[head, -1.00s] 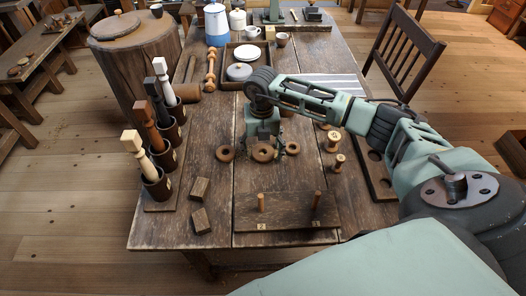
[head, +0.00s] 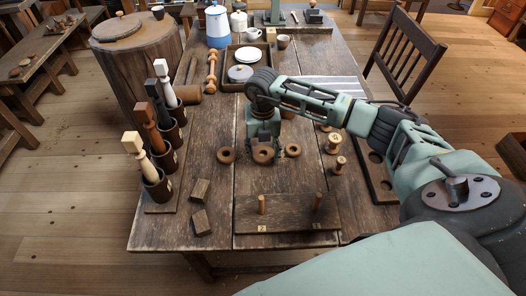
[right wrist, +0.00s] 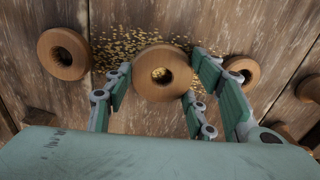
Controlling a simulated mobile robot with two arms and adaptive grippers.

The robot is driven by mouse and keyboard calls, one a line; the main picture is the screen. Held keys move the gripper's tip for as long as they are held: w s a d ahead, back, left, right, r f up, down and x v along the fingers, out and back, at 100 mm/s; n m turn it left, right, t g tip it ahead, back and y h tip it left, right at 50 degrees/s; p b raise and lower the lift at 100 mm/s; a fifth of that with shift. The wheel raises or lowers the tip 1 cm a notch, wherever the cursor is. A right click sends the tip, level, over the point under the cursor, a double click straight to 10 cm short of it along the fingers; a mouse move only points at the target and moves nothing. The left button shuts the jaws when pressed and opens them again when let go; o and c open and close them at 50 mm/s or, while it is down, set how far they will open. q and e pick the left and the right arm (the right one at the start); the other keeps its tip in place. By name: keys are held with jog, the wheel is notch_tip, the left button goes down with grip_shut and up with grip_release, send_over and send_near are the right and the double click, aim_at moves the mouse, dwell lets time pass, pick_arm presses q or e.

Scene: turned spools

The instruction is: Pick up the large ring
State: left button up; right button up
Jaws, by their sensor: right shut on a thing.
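Three brown wooden rings are in the middle of the table. The large ring (head: 263,156) is the middle one, between a left ring (head: 226,155) and a right ring (head: 292,150). My right gripper (head: 263,143) points down over the large ring and is shut on it. In the right wrist view the large ring (right wrist: 150,84) sits between the fingers of my right gripper (right wrist: 163,80), with wood shavings behind it. I cannot tell whether it is clear of the tabletop. My left gripper is not in view.
A board with two upright pegs (head: 285,212) lies in front of the rings. Wooden spools (head: 333,143) stand to the right, small blocks (head: 200,190) to the front left. Cups holding spindles (head: 157,184) line the left edge. A tray (head: 232,84) is behind.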

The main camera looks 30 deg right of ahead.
jog(key=r, duration=0.2)
jog(key=r+b, duration=0.1)
jog(key=r, duration=0.1)
jog(key=shift+w+d, duration=0.1)
jog(key=shift+d, duration=0.15)
jog(key=shift+c, duration=0.2)
jog(key=w+d+r+b, duration=0.2)
jog(key=d+r, duration=0.4)
jog(key=d, duration=0.5)
jog(key=shift+w+r, duration=0.25)
jog(key=shift+r, duration=0.15)
